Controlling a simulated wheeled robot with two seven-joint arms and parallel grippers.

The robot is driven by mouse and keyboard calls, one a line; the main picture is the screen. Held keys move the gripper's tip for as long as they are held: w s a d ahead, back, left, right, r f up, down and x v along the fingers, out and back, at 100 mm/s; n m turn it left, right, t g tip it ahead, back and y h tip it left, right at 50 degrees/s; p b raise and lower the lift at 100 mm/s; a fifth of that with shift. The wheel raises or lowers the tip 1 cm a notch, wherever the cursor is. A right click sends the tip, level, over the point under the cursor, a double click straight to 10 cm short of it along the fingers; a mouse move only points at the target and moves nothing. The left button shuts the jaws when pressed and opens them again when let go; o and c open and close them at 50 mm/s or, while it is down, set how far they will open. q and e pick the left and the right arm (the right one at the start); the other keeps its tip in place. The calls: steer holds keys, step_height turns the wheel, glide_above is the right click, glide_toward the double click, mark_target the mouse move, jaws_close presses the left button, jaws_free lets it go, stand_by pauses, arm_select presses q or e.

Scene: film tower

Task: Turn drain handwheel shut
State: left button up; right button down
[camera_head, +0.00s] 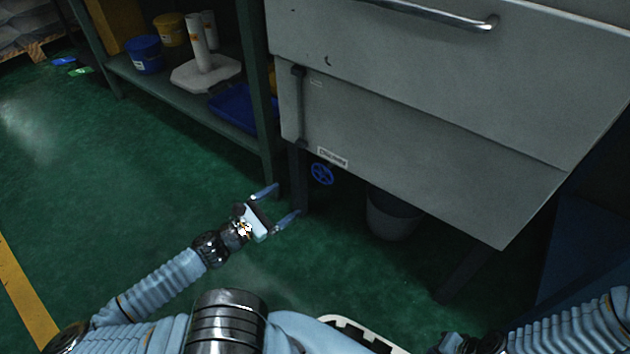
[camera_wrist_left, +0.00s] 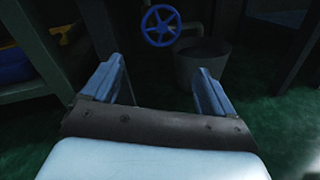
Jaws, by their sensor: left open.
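The drain handwheel (camera_head: 321,174) is a small blue spoked wheel under the grey cabinet, just below a white label (camera_head: 332,157). In the left wrist view the handwheel (camera_wrist_left: 160,26) shows ahead of the fingers, near the top middle. My left gripper (camera_head: 279,205) is open and empty, with its two blue fingers apart. It is to the left of and lower than the handwheel in the head view, not touching it. In the left wrist view the gripper (camera_wrist_left: 160,85) points toward the wheel with a gap between. My right gripper cannot be made out; only part of the right arm shows at lower right.
The grey cabinet (camera_head: 430,110) stands on dark legs, one close to my left fingers. A grey bucket (camera_head: 392,215) stands on the floor under it. A shelf (camera_head: 180,95) with pots and a blue tray (camera_head: 238,108) is at left.

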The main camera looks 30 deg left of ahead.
mark_target(322, 174)
arm_select(q)
steer(key=x, duration=1.1)
steer(key=shift+w+b, duration=0.35)
steer(key=shift+d, duration=0.1)
steer(key=c, duration=0.8)
